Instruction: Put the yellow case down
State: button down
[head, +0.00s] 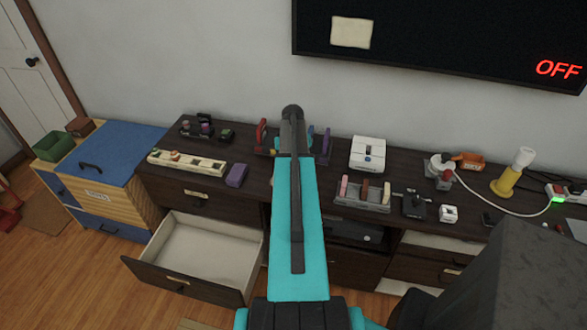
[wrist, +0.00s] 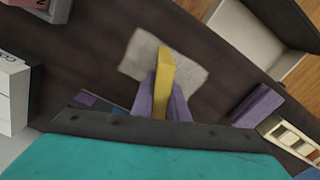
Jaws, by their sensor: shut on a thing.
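The yellow case (wrist: 166,65) shows in the wrist view as a narrow upright slab between the two purple fingers of my gripper (wrist: 161,88). My gripper is shut on it. Beyond the case lies a flat cream sheet or cloth (wrist: 137,55) on the dark cabinet top (wrist: 95,55). The case overlaps the sheet in the picture; I cannot tell whether it touches it. In the head view my teal arm hides the case and my gripper.
A purple block (head: 237,175) and a cream tray with compartments (head: 208,166) stand left of my arm. A white device (head: 368,154) and a grey rack (head: 361,204) stand to the right. An open drawer (head: 245,259) juts out below the top.

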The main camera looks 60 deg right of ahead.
jog(key=shift+r+b, duration=0.75)
jog(key=shift+r, duration=0.55)
jog(key=s+a+r+b, duration=0.1)
jog(key=s+a+b, duration=0.1)
jog(key=a, duration=0.5)
jog(key=s+a+r+b, duration=0.1)
jog(key=s+a+b, duration=0.1)
jog(key=a, duration=0.6)
jog(key=shift+s+a+b, duration=0.15)
jog(key=shift+s+b, duration=0.2)
jog(key=shift+s, duration=0.05)
jog(key=shift+r, duration=0.1)
jog(key=w+a+f+n, duration=0.1)
jog(key=w+a+n, duration=0.4)
jog(key=w+a, duration=1.3)
jog(key=w+a+n, duration=0.2)
jog(key=w+a, duration=0.1)
jog(key=a, duration=0.9)
jog(key=w+a+f+n, duration=0.1)
jog(key=w+a+n, duration=0.1)
jog(key=a, duration=1)
jog(key=shift+w+a+n, duration=0.4)
jog(key=shift+n, duration=0.1)
